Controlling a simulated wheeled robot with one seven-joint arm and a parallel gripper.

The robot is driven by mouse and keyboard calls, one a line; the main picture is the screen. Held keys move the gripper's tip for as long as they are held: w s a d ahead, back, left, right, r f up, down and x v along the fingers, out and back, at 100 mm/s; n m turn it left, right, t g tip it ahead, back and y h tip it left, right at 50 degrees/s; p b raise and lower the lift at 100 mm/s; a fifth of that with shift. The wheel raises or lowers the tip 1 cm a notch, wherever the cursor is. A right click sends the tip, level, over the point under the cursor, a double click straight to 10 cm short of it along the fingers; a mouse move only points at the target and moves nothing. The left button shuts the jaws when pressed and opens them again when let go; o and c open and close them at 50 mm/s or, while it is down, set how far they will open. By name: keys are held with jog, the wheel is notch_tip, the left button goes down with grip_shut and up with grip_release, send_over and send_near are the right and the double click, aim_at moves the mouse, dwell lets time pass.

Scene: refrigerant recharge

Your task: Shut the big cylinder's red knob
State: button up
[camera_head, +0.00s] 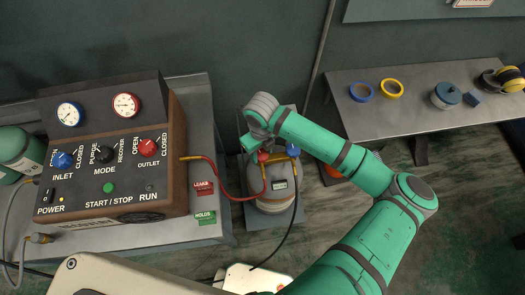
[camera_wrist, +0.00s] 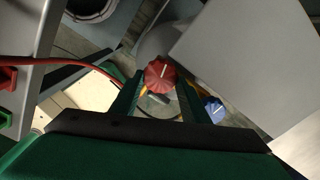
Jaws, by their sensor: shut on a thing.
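The big cylinder (camera_head: 275,204) stands on the floor in the middle of the head view, to the right of the recovery machine's bench. Its red knob (camera_head: 263,156) is partly covered by my gripper (camera_head: 257,149), which reaches down on it from above. In the wrist view the red knob (camera_wrist: 159,73) sits between the two fingertips of my gripper (camera_wrist: 157,80), which are shut on it. A white line on the knob runs from lower left to upper right. The cylinder's blue knob (camera_wrist: 214,110) is just to the right, outside the fingers.
The machine (camera_head: 120,160) with gauges and knobs stands on the left bench. A red hose (camera_head: 222,180) runs from it to the cylinder; a black hose (camera_head: 287,235) hangs in front. A right-hand table (camera_head: 420,125) holds tape rolls, a pot and earmuffs. Grey surfaces crowd the fingers.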

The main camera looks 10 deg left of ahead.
aim_at(262, 155)
jog(key=shift+m, duration=1.6)
jog(key=shift+a, duration=0.1)
jog(key=o, duration=0.8)
jog(key=shift+r, duration=0.1)
notch_tip(262, 155, up, 11)
jog(key=shift+f, duration=0.15)
